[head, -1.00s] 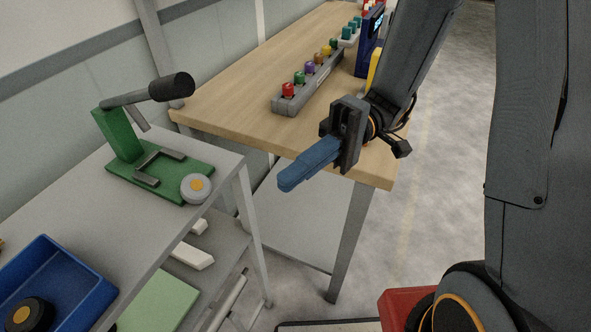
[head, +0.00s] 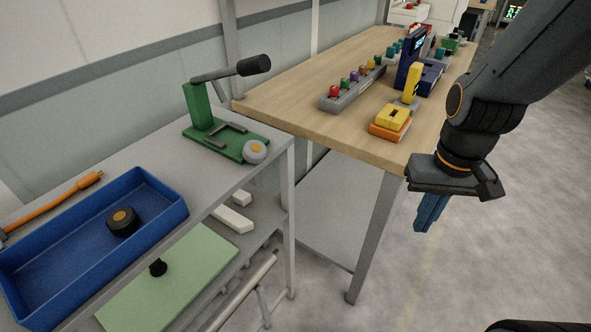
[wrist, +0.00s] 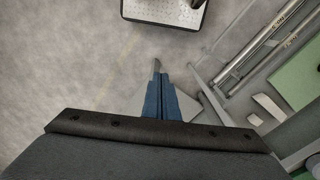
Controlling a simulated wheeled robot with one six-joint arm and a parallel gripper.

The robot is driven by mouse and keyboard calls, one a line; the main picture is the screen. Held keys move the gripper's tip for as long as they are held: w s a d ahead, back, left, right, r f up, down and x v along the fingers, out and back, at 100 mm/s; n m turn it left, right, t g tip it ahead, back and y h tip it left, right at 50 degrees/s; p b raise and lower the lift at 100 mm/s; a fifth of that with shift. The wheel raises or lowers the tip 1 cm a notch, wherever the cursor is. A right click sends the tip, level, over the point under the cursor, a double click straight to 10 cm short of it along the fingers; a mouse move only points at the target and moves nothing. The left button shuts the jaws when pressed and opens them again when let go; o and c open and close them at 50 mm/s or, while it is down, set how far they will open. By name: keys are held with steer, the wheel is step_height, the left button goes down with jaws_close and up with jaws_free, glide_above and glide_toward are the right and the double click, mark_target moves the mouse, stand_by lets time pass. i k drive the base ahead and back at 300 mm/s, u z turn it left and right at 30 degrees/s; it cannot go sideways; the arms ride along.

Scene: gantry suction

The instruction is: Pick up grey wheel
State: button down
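The grey wheel (head: 255,151), a light grey disc with an orange centre, is at the front right corner of a green lever press (head: 203,110) on the grey table. It is near the table's right edge. My gripper (head: 431,214) hangs well to the right of the wheel, beyond the table, with its blue fingers pointing down. In the wrist view the fingers (wrist: 159,97) lie side by side with nothing between them. The wheel does not show in the wrist view.
A blue tray (head: 160,178) on the grey table holds a black wheel (head: 121,221) with an orange centre. An orange-handled tool (head: 60,203) lies behind it. A wooden table (head: 300,89) carries coloured knobs and a yellow-orange block (head: 391,121). A lower shelf holds a green board (head: 172,275). Floor below my gripper is open.

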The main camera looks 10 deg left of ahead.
mark_target(254, 151)
steer(key=u, duration=0.15)
steer(key=k, duration=0.45)
steer(key=u, duration=0.6)
steer(key=k, duration=0.9)
steer(key=u, duration=1.05)
steer(key=i, duration=1.15)
steer(key=z, duration=0.45)
steer(key=i, duration=0.5)
